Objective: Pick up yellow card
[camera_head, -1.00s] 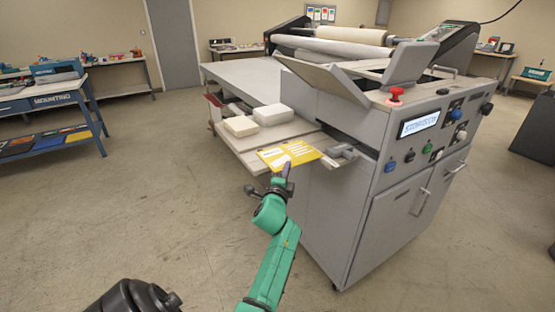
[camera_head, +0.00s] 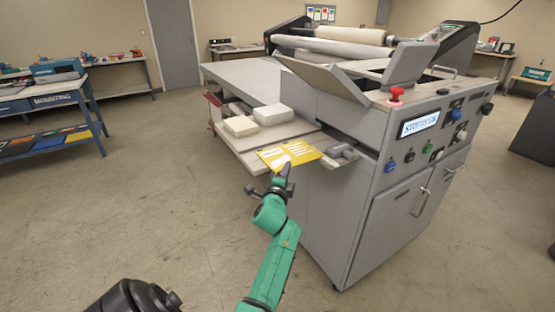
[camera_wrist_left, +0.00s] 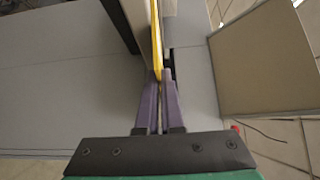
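The yellow card (camera_head: 290,154) lies flat, with white and dark print, at the front edge of the grey side shelf (camera_head: 250,158) of the large laminator. My left gripper (camera_head: 287,170) reaches the card's near edge from below in the head view. In the left wrist view the card (camera_wrist_left: 157,45) shows edge-on as a thin yellow strip. There, the purple fingers of my left gripper (camera_wrist_left: 160,78) are close together with the card's edge between their tips. My right gripper is not in view.
Two pale blocks (camera_head: 240,126) (camera_head: 273,114) sit on the shelf behind the card. The grey laminator (camera_head: 345,215), with a red knob (camera_head: 396,94), stands right of my arm. A blue mounting bench (camera_head: 90,115) is far left. The floor between is clear.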

